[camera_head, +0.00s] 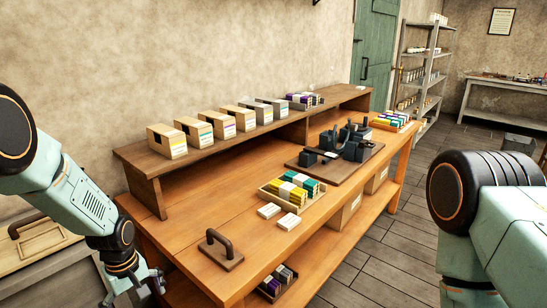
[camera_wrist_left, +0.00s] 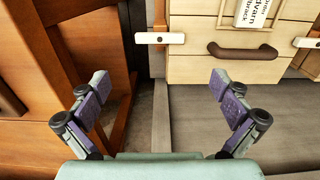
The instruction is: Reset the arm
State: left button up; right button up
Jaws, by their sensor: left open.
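My left arm comes in from the left in the head view. Its gripper (camera_head: 138,284) hangs low beside the near left end of the wooden workbench (camera_head: 175,235). In the left wrist view the left gripper (camera_wrist_left: 160,92) has its two purple-padded fingers wide apart, with nothing between them. Beyond the fingers are a light wooden drawer front with a brown handle (camera_wrist_left: 242,51) and the orange-brown bench side. My right arm shows only as a large link at the right of the head view; its gripper is out of the picture.
The dark press (camera_head: 347,146) stands on a board on the bench. Near it are a tray of coloured packs (camera_head: 291,188), two white blocks (camera_head: 279,215) and a dark handled block (camera_head: 220,249). Boxes line the raised shelf (camera_head: 150,172). Bare tabletop lies at front left.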

pick_arm(q)
notch_tip(320, 180, down, 11)
jog(key=shift+f, duration=0.2)
jog(key=m+b, duration=0.1)
jog(key=m, duration=0.3)
jog(key=shift+r, duration=0.1)
jog(key=m+b, duration=0.2)
jog(key=m, duration=0.2)
jog(key=shift+w+d, duration=0.1)
jog(key=shift+d, duration=0.05)
jog(key=m+b, duration=0.2)
jog(key=m, duration=0.4)
jog(key=shift+d, duration=0.1)
jog(key=m+b, duration=0.1)
jog(key=m, duration=0.2)
jog(key=shift+m, duration=0.3)
jog(key=shift+d, duration=0.1)
